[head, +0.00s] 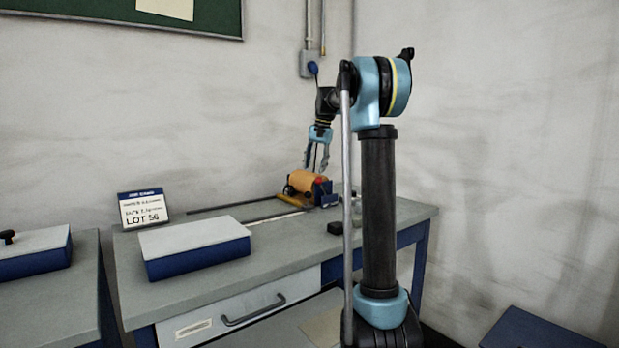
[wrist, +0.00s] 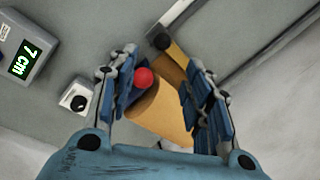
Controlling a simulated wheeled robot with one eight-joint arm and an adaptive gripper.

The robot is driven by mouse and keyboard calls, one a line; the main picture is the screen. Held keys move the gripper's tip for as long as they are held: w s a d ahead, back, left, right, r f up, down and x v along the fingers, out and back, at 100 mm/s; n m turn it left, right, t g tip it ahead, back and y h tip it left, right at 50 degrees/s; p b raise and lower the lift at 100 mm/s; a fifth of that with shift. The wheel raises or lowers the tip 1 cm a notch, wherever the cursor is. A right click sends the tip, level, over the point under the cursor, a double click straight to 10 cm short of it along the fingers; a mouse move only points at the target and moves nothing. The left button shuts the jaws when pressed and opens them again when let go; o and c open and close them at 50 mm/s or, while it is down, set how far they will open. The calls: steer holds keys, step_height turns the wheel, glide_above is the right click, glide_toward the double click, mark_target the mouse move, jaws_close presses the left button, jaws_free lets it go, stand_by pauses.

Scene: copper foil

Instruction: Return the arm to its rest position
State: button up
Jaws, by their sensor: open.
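My arm is raised over the workbench (head: 290,255), its elbow high and its forearm pointing down. My gripper (head: 318,170) hangs fingers down just above an orange-yellow roll or cylinder (head: 305,182) in a small holder at the back of the bench. In the wrist view my gripper (wrist: 165,85) is open, with the roll (wrist: 158,108) below and between its blue fingers. A red ball-like knob (wrist: 143,78) shows next to the left finger. I cannot tell whether a finger touches the roll.
A blue box with a grey lid (head: 195,250) and a LOT 56 sign (head: 144,209) stand on the left of the bench. A grey device reading 7 cm (wrist: 28,52) is left in the wrist view. A wall is behind.

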steer(key=s+d+f+n, duration=0.1)
steer(key=s+d+f, duration=0.15)
steer(key=s, duration=1.25)
steer(key=s+d+f+n+h, duration=0.1)
steer(key=s+f+n, duration=0.1)
steer(key=s+f, duration=1.1)
steer(key=s+d+f+n+t+h, duration=0.1)
steer(key=s+d+f+n, duration=0.1)
steer(key=s+f, duration=1.2)
steer(key=s, duration=0.6)
steer(key=shift+s+d+f, duration=0.15)
steer(key=shift+s+d, duration=0.05)
steer(key=shift+s, duration=0.05)
steer(key=shift+w+f, duration=0.2)
steer(key=shift+w, duration=0.25)
steer(key=shift+c, duration=0.6)
